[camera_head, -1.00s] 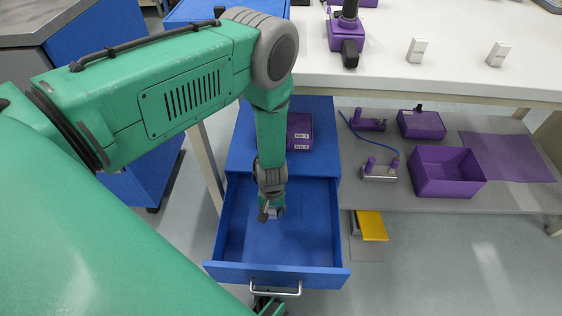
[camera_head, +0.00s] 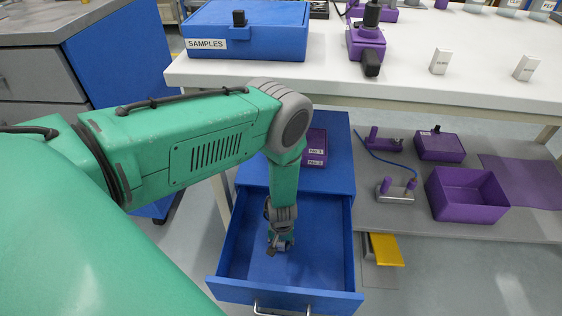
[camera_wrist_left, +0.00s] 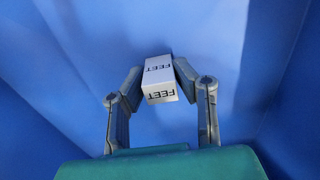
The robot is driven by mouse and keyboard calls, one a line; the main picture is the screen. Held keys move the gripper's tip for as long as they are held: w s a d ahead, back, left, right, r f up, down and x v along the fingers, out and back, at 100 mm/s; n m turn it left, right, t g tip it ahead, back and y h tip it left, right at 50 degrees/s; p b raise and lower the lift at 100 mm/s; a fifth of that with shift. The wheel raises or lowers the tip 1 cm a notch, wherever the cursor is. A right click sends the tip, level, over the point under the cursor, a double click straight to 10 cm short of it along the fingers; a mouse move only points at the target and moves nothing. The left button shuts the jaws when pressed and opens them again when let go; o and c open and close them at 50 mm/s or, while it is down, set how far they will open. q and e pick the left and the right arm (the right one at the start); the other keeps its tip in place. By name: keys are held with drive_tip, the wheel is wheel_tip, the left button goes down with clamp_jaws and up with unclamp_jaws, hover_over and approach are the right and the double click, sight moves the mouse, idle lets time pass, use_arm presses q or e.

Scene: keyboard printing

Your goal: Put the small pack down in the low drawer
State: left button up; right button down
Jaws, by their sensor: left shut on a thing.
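The small pack (camera_wrist_left: 159,79) is a white box marked "FEET" in the left wrist view. My left gripper (camera_wrist_left: 158,82) is shut on it, with one finger on each side. In the head view, my left gripper (camera_head: 279,246) points down inside the open low drawer (camera_head: 235,290), near its middle. The drawer is blue, pulled out, and looks empty. The pack is mostly hidden by the gripper in the head view, and whether it touches the drawer floor cannot be told. My right gripper is not in view.
A blue cabinet top (camera_head: 335,165) behind the drawer bears a purple box (camera_head: 315,147). A grey shelf (camera_head: 425,222) to the right holds a purple bin (camera_head: 467,195) and tools. The white table (camera_head: 430,90) above carries a blue SAMPLES box (camera_head: 245,30) and small white packs (camera_head: 440,61).

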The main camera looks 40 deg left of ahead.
sight(281, 242)
use_arm(q)
drive_tip(key=shift+a+f, duration=0.1)
drive_tip(key=shift+f, duration=0.05)
drive_tip(key=o, duration=0.9)
drive_tip(key=shift+a, duration=0.1)
drive_tip(key=shift+d, duration=0.2)
drive_tip(key=shift+r, duration=0.4)
wheel_tip(281, 242, up, 11)
drive_tip(key=p, duration=0.4)
drive_tip(key=shift+f+p, duration=0.2)
drive_tip(key=shift+p, duration=0.15)
drive_tip(key=s+r+m, duration=0.2)
drive_tip(key=s+r, duration=0.2)
drive_tip(key=s, duration=0.2)
drive_tip(key=s+d+r+m, duration=0.1)
drive_tip(key=s+r+m, duration=0.1)
drive_tip(key=s+r, duration=0.3)
drive_tip(key=s+r+m, duration=0.3)
drive_tip(key=s+r, duration=0.1)
drive_tip(key=s, duration=0.5)
drive_tip(key=shift+s+d+r+t, duration=0.15)
drive_tip(key=shift+d+r+t, duration=0.15)
drive_tip(key=shift+d+r, duration=0.1)
